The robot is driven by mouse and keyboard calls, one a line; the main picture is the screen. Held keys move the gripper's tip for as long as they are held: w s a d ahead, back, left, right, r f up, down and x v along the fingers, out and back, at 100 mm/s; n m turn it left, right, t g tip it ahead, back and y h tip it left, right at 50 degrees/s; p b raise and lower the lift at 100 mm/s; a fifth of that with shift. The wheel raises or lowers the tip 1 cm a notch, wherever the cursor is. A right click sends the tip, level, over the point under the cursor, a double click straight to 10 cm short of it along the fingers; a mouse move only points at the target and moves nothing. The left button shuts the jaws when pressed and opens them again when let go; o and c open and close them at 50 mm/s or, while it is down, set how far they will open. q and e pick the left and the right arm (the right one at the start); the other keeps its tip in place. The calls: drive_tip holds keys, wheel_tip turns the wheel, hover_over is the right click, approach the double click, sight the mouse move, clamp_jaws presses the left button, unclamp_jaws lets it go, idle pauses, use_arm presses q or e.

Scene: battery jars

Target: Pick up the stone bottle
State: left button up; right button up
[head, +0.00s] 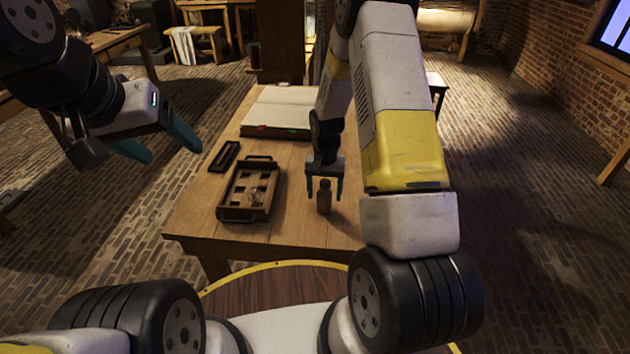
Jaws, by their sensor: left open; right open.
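A small brown stone bottle (324,200) stands upright on the wooden table (290,232), near its front edge. My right gripper (325,192) points down over the bottle, with one teal finger on each side of its upper part. The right gripper is open, and I cannot tell whether a finger touches the bottle. My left gripper (168,148) is open and empty, held in the air to the left of the table. Part of the right side of the table is hidden behind my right arm.
A wooden tray with compartments (233,212) sits left of the bottle, holding a small item. A narrow dark tray (224,157) lies beyond it. A large open book (276,112) lies at the table's back. Bare tabletop lies between tray and bottle.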

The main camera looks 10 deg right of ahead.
wheel_tip(320, 180, down, 2)
drive_tip(key=shift+f, duration=0.1)
clamp_jaws()
idle(0.5)
